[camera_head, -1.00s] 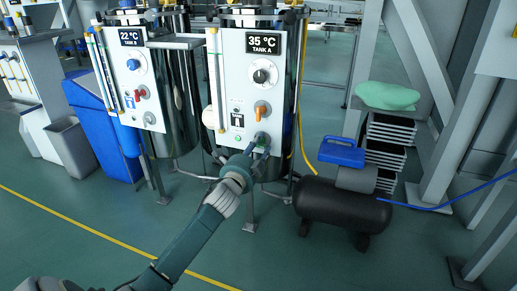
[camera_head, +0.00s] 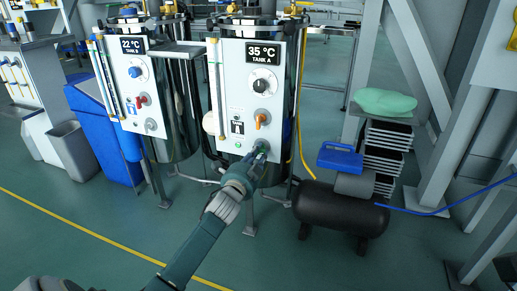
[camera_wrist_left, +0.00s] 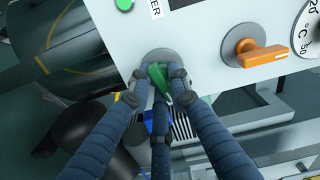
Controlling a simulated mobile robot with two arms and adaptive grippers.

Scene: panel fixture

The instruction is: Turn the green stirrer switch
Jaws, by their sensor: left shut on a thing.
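The green stirrer switch (camera_wrist_left: 159,76) is low on the white panel of Tank A (camera_head: 281,61). In the left wrist view its green handle stands in front of a round grey base and slants down to the right. My left gripper (camera_wrist_left: 158,88) is shut on this handle, with dark fingers on both sides. In the head view the left gripper (camera_head: 261,148) is at the panel's lower edge, and its fingers hide most of the switch. My right gripper is in neither view.
An orange switch (camera_head: 261,118) and a black dial (camera_head: 263,84) are above on the same panel. A small green button (camera_wrist_left: 124,4) is to the upper left. A black compressor (camera_head: 340,209) stands on the floor to the right. Tank B (camera_head: 136,90) stands to the left.

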